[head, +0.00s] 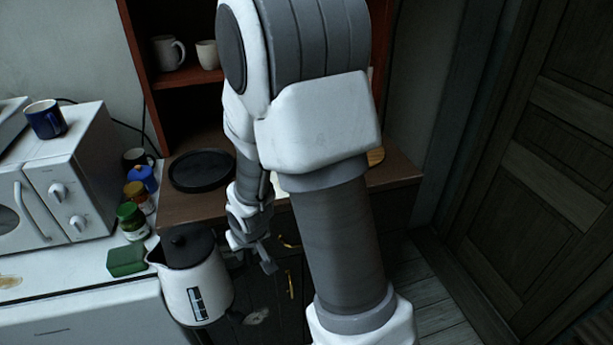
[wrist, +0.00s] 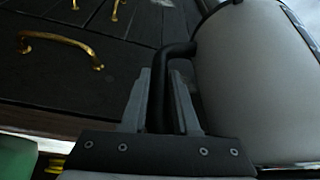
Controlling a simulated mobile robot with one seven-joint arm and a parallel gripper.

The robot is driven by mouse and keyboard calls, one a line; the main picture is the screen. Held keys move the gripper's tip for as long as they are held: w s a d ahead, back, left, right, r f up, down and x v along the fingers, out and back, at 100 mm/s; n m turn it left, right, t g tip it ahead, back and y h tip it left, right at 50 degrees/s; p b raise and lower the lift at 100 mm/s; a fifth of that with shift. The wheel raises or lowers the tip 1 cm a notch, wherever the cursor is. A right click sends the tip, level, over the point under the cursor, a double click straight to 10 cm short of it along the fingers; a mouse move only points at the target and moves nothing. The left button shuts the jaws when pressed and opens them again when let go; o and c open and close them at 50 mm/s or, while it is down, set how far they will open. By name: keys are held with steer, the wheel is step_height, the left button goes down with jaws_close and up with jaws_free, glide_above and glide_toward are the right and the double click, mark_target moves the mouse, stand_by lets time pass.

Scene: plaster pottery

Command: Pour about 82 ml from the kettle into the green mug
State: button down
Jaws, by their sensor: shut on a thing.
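The kettle (head: 197,290), white with a black lid and a level window on its side, hangs at the counter's right end, in front of the dark drawers. Its spout points left and it looks close to upright. My gripper (head: 262,258) is to its right. In the wrist view, my gripper (wrist: 164,98) is shut on the kettle's black handle (wrist: 178,50), with the pale kettle body (wrist: 248,85) to the right. I cannot pick out a green mug in the head view. A green thing (wrist: 15,158) at the wrist view's lower left is too cropped to name.
A green block (head: 126,260) and several jars (head: 131,220) stand on the white counter, left of the kettle. A dark mug (head: 138,157) is behind them. A microwave (head: 62,180) bears a blue mug (head: 46,119). A black round tray (head: 203,170) lies on the wooden cabinet.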

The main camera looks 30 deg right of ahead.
mark_target(249, 258)
step_height(249, 258, down, 4)
steer(key=b, duration=0.3)
steer(key=shift+w+f, duration=0.1)
steer(key=shift+r, duration=0.25)
stand_by(0.3)
